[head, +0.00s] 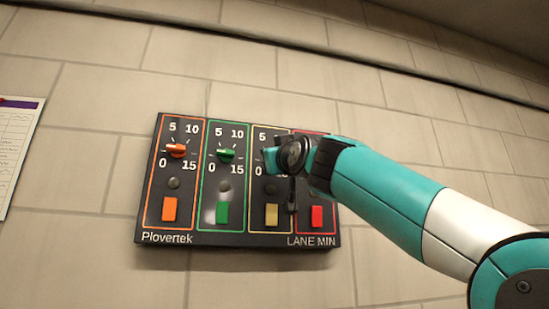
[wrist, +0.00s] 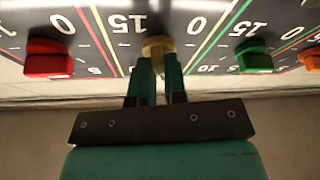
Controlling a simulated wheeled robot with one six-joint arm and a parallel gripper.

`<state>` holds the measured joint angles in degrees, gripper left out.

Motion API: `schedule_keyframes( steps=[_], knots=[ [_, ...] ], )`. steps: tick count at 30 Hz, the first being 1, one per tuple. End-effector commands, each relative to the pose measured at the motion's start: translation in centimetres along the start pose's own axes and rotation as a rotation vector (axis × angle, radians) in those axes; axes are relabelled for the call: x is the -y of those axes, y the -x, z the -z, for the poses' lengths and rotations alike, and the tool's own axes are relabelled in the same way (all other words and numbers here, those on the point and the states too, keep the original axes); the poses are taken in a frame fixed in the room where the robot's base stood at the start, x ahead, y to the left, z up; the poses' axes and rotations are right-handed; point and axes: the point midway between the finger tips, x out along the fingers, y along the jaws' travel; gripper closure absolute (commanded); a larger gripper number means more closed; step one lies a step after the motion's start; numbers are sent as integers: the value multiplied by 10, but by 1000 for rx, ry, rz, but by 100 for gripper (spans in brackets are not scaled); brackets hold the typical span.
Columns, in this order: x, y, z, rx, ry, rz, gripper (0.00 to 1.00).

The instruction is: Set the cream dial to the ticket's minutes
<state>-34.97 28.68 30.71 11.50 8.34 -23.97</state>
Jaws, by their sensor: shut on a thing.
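The cream dial (wrist: 158,45) is on the control panel (head: 243,241), in the cream-outlined column third from the left. My gripper (wrist: 158,72) is shut on this dial, with one teal finger on each side. In the head view my gripper (head: 270,160) covers the dial, and its pointer direction cannot be read. The column's 5, 0 and part of its scale show in the head view. A 15 and a 0 show upside down near the dial in the wrist view. No ticket can be made out.
An orange dial (head: 176,150) and a green dial (head: 225,155) sit left of the cream column. A red dial (wrist: 48,58) neighbours it on the other side. Coloured switches line the panel's lower part. A printed sheet (head: 14,150) hangs at the far left, unreadable.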

Motion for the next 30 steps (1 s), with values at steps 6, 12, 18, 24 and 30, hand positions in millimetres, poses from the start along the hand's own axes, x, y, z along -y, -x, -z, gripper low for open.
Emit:
schedule_keyframes(
  steps=[6, 12, 18, 24, 30],
  knots=[
    [4, 0, -2, 4, -136, -52, 100],
    [4, 0, -3, 6, -216, -86, 100],
    [4, 0, -3, 7, -256, -104, 100],
    [4, 0, -4, 8, -267, -108, 100],
    [5, 0, -4, 10, -266, -107, 100]
  ],
)
